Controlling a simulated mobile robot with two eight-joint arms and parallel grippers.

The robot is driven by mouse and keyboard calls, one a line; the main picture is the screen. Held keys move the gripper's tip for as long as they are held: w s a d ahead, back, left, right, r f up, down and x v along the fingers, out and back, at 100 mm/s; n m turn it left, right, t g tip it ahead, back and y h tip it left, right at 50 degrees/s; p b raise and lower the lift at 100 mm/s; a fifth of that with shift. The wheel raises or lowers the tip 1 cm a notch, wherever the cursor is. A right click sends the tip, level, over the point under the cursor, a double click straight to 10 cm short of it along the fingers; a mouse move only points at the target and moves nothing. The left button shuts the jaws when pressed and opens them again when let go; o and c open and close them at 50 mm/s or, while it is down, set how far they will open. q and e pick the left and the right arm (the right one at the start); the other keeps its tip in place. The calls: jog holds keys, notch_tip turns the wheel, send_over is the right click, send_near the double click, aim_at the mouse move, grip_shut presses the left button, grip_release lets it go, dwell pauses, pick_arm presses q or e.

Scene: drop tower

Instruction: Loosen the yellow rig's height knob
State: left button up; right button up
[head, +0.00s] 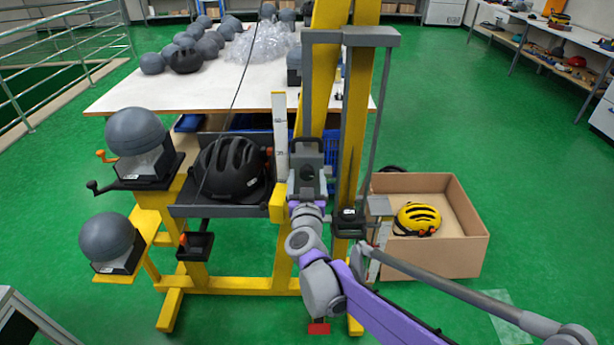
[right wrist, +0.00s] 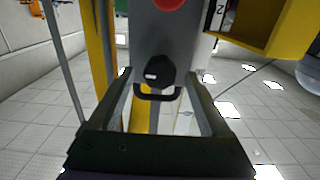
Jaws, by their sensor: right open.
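The yellow rig (head: 284,262) stands in the middle of the head view, with a black helmet (head: 230,168) on its grey carriage. My right gripper (head: 308,150) is up against the rig's mast, just right of a white height scale (head: 281,130). In the right wrist view a black knob (right wrist: 158,72) sits on a grey plate, between and beyond the two fingers of my right gripper (right wrist: 158,100). The fingers are apart, with visible space on both sides of the knob. A black loop handle (right wrist: 158,94) hangs just below it. The knob is hidden in the head view.
A white table (head: 130,92) with several grey headforms is behind the rig. Headforms on stands (head: 135,135) are at left. A cardboard box (head: 455,245) with a yellow helmet (head: 417,219) is at right. A grey bar (head: 455,287) crosses the lower right.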

jog(key=shift+w, duration=0.35)
grip_shut()
